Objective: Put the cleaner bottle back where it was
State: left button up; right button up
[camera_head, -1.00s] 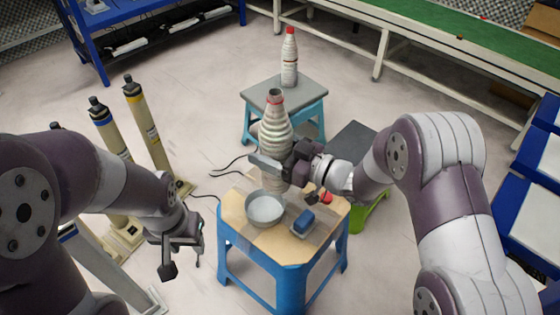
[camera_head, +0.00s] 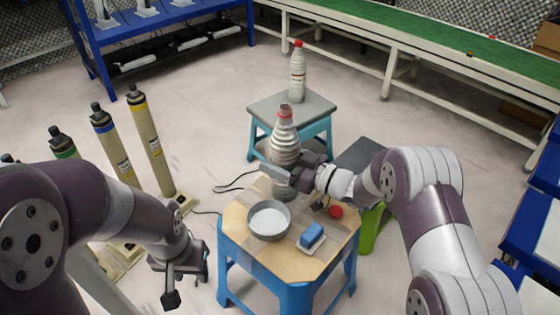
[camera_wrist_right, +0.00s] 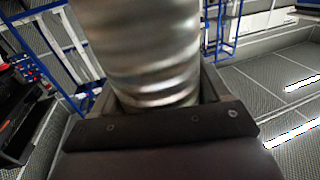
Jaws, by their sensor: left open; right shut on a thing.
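The cleaner bottle (camera_head: 284,150), silvery and ribbed with a red ring at its neck, stands upright in my right gripper (camera_head: 283,174). The jaws are shut around its lower half. In the right wrist view its blurred ribbed side (camera_wrist_right: 146,50) fills the space between the fingers. Its base is over the back part of the small wooden-topped table (camera_head: 238,219); I cannot tell whether it touches the top. My left gripper (camera_head: 188,281) is open and empty, low to the left of the table.
On the table are a grey bowl (camera_head: 269,220), a blue sponge (camera_head: 312,236) on a small dish and a red ball (camera_head: 336,212). A red-capped bottle (camera_head: 298,75) stands on a grey stool (camera_head: 270,110) behind. Several tall cylinders (camera_head: 150,140) stand at left.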

jog(key=shift+f, duration=0.15)
jog(key=o, duration=1.2)
